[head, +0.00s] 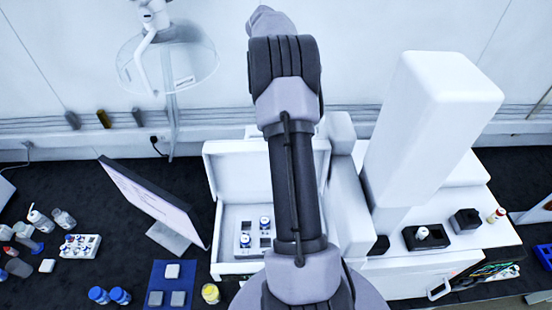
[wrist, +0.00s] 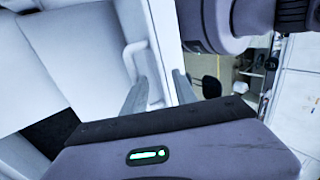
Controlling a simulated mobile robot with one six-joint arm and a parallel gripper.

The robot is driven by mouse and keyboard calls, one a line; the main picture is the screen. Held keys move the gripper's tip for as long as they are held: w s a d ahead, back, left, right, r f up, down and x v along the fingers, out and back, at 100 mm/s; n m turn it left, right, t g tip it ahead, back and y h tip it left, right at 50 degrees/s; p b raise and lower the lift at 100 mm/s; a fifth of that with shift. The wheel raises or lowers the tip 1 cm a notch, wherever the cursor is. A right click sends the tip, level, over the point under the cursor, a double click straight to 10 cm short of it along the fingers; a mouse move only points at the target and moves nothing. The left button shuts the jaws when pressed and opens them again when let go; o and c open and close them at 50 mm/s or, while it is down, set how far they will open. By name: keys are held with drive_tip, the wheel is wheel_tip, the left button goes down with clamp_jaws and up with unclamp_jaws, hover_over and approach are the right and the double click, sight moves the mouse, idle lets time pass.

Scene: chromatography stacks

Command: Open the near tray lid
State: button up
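In the head view, a white tray box (head: 228,269) stands left of my arm with its lid (head: 238,170) raised at the back. Blue-capped vials sit in a rack inside it. My arm covers its right part. My gripper (wrist: 160,78) shows in the wrist view with its two grey fingers apart and nothing clearly held. A white bar handle (wrist: 134,58) on a white panel lies just beyond the left finger. I cannot tell whether the fingers touch it or which lid this panel belongs to. The gripper's fingers do not show in the head view.
A tall white instrument tower (head: 425,130) stands right of my arm. A monitor (head: 150,200) stands to the left. Vial racks, bottles and a blue mat (head: 172,288) lie on the dark bench. A clear dish-shaped hood (head: 165,60) hangs at the back left.

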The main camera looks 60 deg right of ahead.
drive_tip(key=s+a+r+b, duration=0.1)
drive_tip(key=s+a+b, duration=0.3)
drive_tip(key=s+a, duration=0.6)
drive_tip(key=shift+s, duration=0.15)
